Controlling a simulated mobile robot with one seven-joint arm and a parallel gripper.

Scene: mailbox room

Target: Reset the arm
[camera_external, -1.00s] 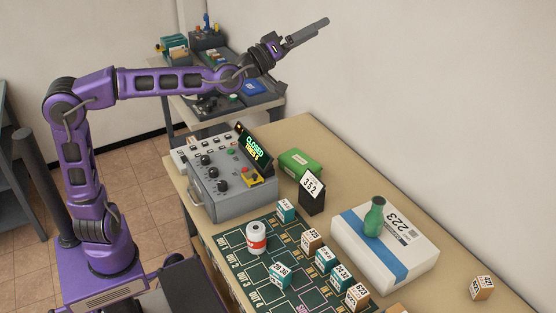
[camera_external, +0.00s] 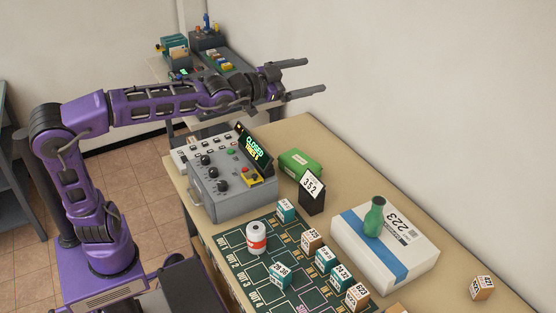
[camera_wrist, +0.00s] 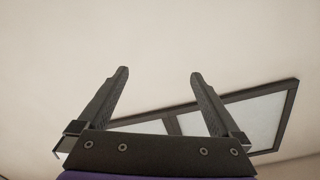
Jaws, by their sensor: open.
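My gripper (camera_external: 308,78) is open and empty. In the external view it is held in the air above the far end of the table, with its two grey fingers spread and pointing right toward the wall. My purple arm (camera_external: 160,103) reaches out nearly level from its upright lower part. In the wrist view my gripper (camera_wrist: 158,75) shows two dark fingers apart with nothing between them. Behind them are a plain pale wall and a framed panel (camera_wrist: 240,118).
Below stands a wooden table (camera_external: 300,130) with a grey control box (camera_external: 232,192) whose display reads "CLOSED". A green box (camera_external: 300,162), a white parcel (camera_external: 350,250), a green vase (camera_external: 375,218), a white-and-red roll (camera_external: 257,238) and several numbered blocks also stand there. The air around my gripper is clear.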

